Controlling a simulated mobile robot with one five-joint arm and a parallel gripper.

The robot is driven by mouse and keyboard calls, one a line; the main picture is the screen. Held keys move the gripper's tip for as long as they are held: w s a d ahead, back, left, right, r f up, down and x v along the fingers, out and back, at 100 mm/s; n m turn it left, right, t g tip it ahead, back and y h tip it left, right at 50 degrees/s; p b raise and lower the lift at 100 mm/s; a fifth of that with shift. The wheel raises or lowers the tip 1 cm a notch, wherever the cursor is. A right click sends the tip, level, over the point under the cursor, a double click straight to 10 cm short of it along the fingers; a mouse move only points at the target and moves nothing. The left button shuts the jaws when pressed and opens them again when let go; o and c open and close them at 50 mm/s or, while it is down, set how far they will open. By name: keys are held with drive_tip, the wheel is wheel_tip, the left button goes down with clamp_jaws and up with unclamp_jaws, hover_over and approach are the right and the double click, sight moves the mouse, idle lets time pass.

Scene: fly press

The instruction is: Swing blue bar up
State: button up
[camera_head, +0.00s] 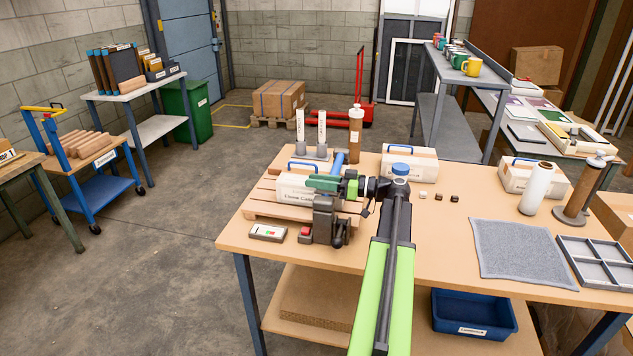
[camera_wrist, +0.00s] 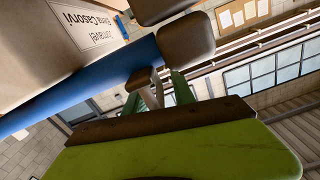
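The blue bar (camera_head: 339,161) slants up just behind my gripper in the head view. In the wrist view the blue bar (camera_wrist: 95,85) crosses the upper left, its right end by dark rounded blocks (camera_wrist: 186,43). My green gripper (camera_head: 322,184) points left above the press, close to the bar. Whether it touches the bar is not clear. In the wrist view, a broad green part with a brown edge fills the bottom. The finger gap is not clear.
A white box (camera_head: 293,189) with a blue handle sits on a wooden pallet behind the press. A small control box (camera_head: 267,232) lies left of the press. A grey cloth (camera_head: 525,249) lies right.

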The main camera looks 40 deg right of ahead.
clamp_jaws()
idle(1.4)
